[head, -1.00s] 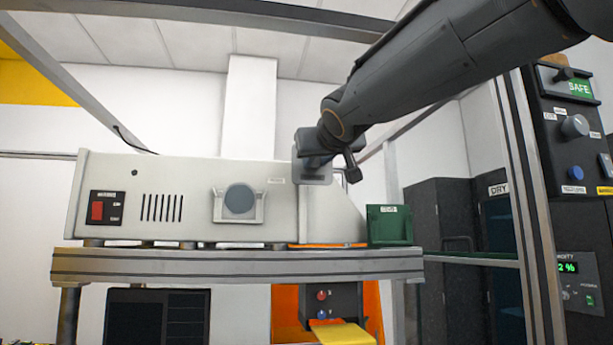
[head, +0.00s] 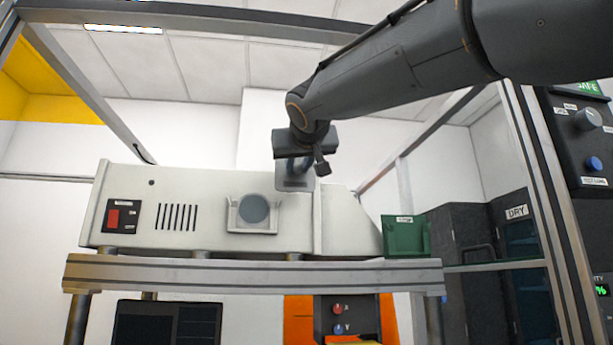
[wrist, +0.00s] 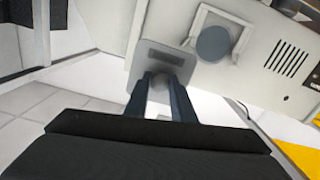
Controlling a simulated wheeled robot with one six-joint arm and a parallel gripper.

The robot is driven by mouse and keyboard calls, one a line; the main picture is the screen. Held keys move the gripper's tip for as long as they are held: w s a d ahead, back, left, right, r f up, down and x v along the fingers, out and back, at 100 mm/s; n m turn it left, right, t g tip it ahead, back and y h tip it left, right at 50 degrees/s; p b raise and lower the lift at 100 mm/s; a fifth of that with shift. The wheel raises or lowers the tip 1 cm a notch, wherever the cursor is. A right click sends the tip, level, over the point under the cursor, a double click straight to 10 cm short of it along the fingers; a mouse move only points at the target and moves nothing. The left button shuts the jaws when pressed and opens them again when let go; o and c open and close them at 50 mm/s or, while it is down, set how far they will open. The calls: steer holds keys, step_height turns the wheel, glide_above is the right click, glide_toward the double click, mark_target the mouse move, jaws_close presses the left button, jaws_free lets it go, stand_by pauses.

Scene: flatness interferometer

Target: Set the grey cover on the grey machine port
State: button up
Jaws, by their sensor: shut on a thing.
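The grey cover (head: 296,184), a flat plate with rounded corners, is in my gripper (head: 298,166) in front of the machine's upper right part. In the wrist view my gripper (wrist: 161,84) has its two blue-grey fingers shut on the near side of the cover (wrist: 161,61). The grey machine port (head: 253,209) is a round grey disc in a pale U-shaped bracket on the machine's front. It also shows in the wrist view (wrist: 213,43), beside the cover. The cover is up and right of the port in the head view, apart from it.
The pale machine (head: 170,215) stands on a metal-framed bench (head: 250,272). It has a red switch (head: 114,218) and vent slots. A green box (head: 405,236) sits at the bench's right end. Frame posts (head: 537,190) rise at right. Dark cabinets stand behind.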

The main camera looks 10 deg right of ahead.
mark_target(278, 170)
steer(key=shift+w+a+r+b, duration=0.1)
steer(key=shift+w+a+b, duration=0.2)
steer(key=shift+a, duration=0.45)
steer(key=shift+w+a+b, duration=0.2)
steer(key=shift+a+b, duration=0.05)
steer(key=shift+a, duration=0.5)
steer(key=shift+w+a+r+b, duration=0.1)
steer(key=shift+w+a+b, duration=0.2)
steer(key=shift+a, duration=0.45)
steer(key=a, duration=0.2)
steer(key=w+a, duration=0.1)
steer(key=a, duration=0.2)
steer(key=shift+w+a+r, duration=0.2)
steer(key=shift+w+a, duration=0.1)
steer(key=shift+w, duration=0.05)
steer(key=shift+w, duration=0.2)
steer(key=shift+w, duration=0.55)
steer(key=shift+w, duration=0.15)
steer(key=shift+w+f, duration=0.1)
steer(key=shift+w, duration=0.25)
steer(key=shift+w, duration=0.35)
steer(key=shift+w+f, duration=0.1)
steer(key=shift+w, duration=0.25)
